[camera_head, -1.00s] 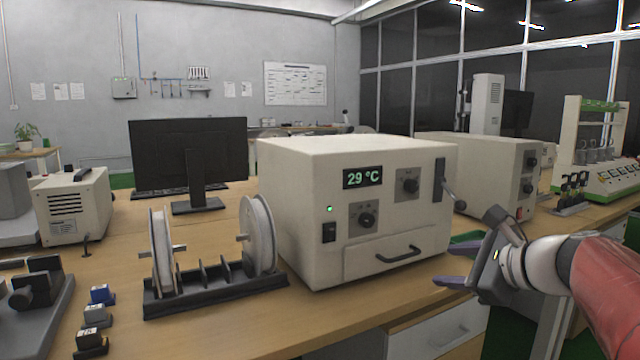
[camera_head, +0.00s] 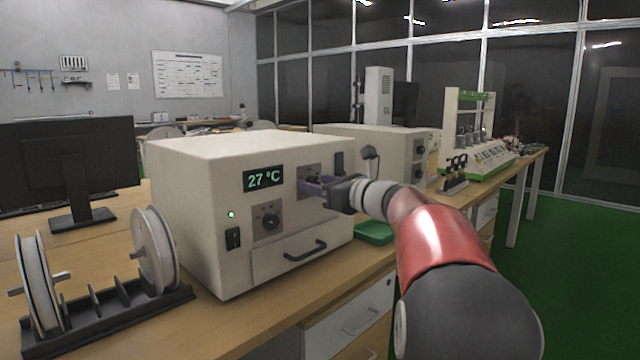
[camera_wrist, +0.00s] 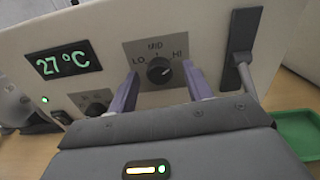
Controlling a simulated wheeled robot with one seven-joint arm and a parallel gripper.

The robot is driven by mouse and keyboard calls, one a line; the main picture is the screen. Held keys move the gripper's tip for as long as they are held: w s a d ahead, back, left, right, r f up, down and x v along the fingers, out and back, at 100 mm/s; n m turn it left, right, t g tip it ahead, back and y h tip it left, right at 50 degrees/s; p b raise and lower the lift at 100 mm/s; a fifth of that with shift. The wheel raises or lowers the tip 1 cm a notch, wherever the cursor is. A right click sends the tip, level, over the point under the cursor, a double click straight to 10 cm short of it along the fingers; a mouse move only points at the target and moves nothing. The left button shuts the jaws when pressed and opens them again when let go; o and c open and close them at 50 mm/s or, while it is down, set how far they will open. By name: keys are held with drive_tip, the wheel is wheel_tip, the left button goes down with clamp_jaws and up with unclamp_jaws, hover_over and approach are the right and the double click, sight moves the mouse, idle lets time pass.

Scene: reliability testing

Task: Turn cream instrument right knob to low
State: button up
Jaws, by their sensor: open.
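The cream instrument (camera_head: 190,190) stands on the bench with its display (camera_head: 263,178) reading 27 °C. Its right knob (camera_wrist: 159,70) is black and round, on a grey plate marked LO, MID and HI; its pointer is too small to read surely. In the head view my gripper mostly covers this knob. My gripper (camera_wrist: 159,82) is open, with one purple finger on each side of the knob; I cannot tell whether they touch it. In the head view my gripper (camera_head: 312,187) is at the instrument's front face. The left knob (camera_head: 268,222) is lower left.
A lever (camera_wrist: 241,65) sits right of the right knob, close to my right finger. A drawer handle (camera_head: 305,251) juts out below. A green tray (camera_head: 374,233) lies right of the instrument. A spool rack (camera_head: 110,315) stands in front at left.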

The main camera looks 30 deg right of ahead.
drive_tip(key=c, duration=1)
drive_tip(key=shift+o, duration=0.2)
drive_tip(key=shift+f+b, duration=0.1)
drive_tip(key=shift+b, duration=0.25)
drive_tip(key=n+b, duration=1.6)
drive_tip(key=n, duration=0.7)
drive_tip(key=shift+w+n, duration=0.1)
drive_tip(key=shift+n, duration=0.3)
